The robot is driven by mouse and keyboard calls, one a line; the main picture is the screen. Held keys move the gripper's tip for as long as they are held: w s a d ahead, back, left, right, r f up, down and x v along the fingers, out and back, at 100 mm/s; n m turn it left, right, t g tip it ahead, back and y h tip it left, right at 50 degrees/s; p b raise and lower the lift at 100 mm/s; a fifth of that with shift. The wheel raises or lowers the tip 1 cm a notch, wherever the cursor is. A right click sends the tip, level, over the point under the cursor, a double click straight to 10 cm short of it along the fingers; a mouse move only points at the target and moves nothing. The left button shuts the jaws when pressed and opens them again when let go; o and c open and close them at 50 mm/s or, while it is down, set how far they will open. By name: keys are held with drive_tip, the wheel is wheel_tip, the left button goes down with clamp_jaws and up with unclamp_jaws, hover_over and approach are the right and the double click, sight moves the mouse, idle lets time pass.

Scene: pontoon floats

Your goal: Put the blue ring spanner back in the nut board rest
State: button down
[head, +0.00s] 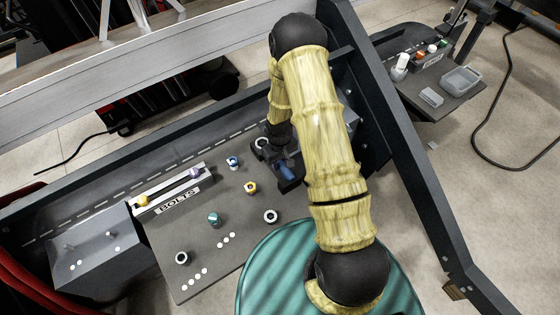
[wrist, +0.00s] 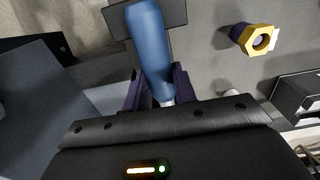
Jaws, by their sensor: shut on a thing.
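The blue ring spanner (wrist: 148,45) shows in the wrist view as a thick blue handle between my fingers, reaching up to the top edge. My gripper (wrist: 158,92) is shut on it. In the head view a short piece of the blue handle (head: 289,173) shows beside my arm, low over the nut board (head: 240,210). A dark grey flat block (wrist: 174,12) lies behind the handle's far end in the wrist view; I cannot tell if it is the rest or if the spanner touches it. The spanner's ring end is not clearly visible. My arm hides part of the board.
A yellow nut (head: 250,187) stands on the board near my gripper; it also shows in the wrist view (wrist: 258,40). Blue (head: 233,162), teal (head: 214,219) and white (head: 270,216) pieces stand nearby. The BOLTS rack (head: 176,200) is at left. A side shelf (head: 440,102) holds a grey tray.

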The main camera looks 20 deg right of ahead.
drive_tip(key=c, duration=1)
unclamp_jaws()
drive_tip(key=shift+c, duration=0.2)
drive_tip(key=shift+r, duration=0.1)
wheel_tip(320, 180, up, 17)
drive_tip(key=b, duration=0.1)
drive_tip(key=shift+r, duration=0.1)
drive_tip(key=s+r+m+t, duration=0.2)
drive_tip(key=s+r+m, duration=0.1)
drive_tip(key=s+r, duration=0.7)
drive_tip(key=s, duration=0.4)
drive_tip(key=shift+r+m+t, duration=0.2)
drive_tip(key=shift+m+t, duration=0.1)
